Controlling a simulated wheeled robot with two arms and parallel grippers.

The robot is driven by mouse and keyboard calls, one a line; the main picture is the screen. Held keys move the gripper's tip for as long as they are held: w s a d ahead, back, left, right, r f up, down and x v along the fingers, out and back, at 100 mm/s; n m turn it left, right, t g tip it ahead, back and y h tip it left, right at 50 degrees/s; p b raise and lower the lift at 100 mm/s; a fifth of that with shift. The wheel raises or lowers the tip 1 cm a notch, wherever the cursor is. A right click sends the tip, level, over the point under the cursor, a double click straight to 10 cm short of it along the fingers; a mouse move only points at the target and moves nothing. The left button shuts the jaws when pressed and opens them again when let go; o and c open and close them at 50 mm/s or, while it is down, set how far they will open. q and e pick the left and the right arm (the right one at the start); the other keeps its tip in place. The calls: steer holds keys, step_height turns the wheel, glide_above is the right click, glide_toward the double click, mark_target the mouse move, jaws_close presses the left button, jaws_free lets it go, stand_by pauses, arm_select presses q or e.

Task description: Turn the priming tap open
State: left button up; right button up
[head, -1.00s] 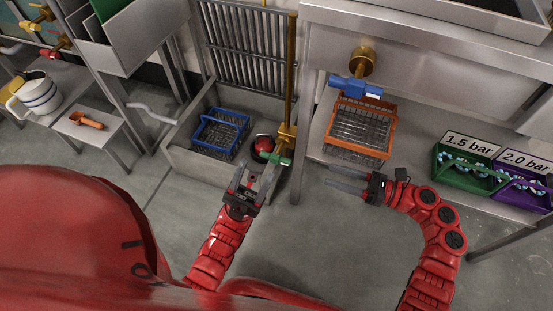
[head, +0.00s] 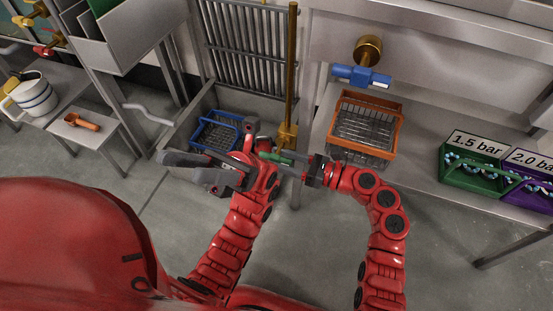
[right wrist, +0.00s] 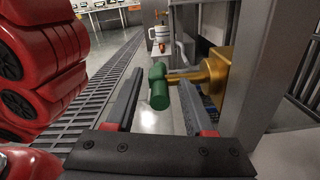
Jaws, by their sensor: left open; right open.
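A green-handled tap (head: 281,156) sits low on a brass pipe (head: 291,80) at the middle of the head view. In the right wrist view its green handle (right wrist: 159,86) is upright between my fingers, with the brass body (right wrist: 212,75) to the right. My right gripper (head: 270,160) is open, pointing left at the tap, its fingers on either side of the handle; I cannot tell whether they touch it. My left gripper (head: 182,170) is open and empty, pointing left below the blue basket (head: 216,134). My left wrist hides part of the area beside the tap.
A blue-handled tap (head: 361,76) juts out above an orange basket (head: 366,120) on the right bench. Green (head: 470,170) and purple (head: 522,196) bins stand at the right. A white jug (head: 36,97) and an orange tool (head: 82,122) are at the left. Floor in front is clear.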

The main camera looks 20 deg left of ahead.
steer(key=shift+a, duration=0.4)
jaws_close()
